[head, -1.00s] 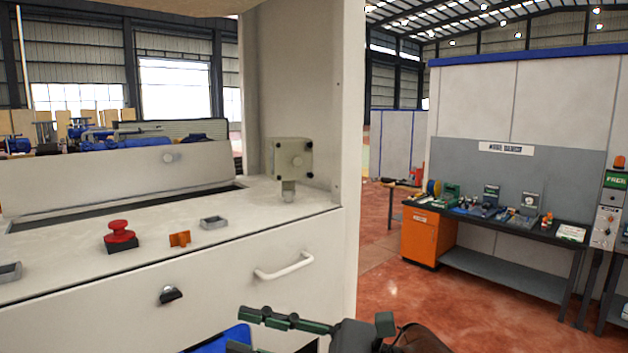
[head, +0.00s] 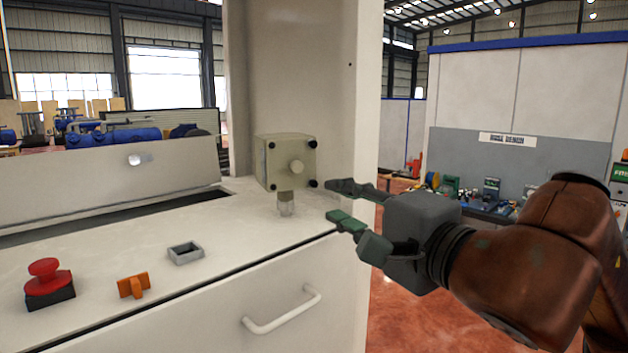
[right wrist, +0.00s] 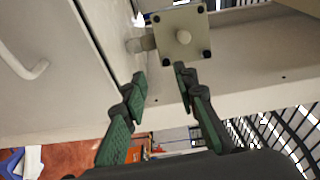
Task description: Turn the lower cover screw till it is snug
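A pale square box (head: 287,162) stands on the machine's top ledge, with a round knob in the middle of its cover and a short spout below. Dark screws sit at its cover corners; the lower right one (head: 313,184) is close to my right gripper. The box also shows turned sideways in the right wrist view (right wrist: 172,32). My right gripper (head: 336,201) is open and empty, its fingers pointing at the box from the right, apart from the cover. In the right wrist view the fingertips (right wrist: 159,74) are spread just short of the box. My left gripper is out of view.
The ledge holds a red stop button (head: 45,280), an orange switch (head: 133,286) and a small grey open frame (head: 186,253). A white handle (head: 282,312) sticks out of the front panel. A tall white column (head: 364,100) rises behind the box.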

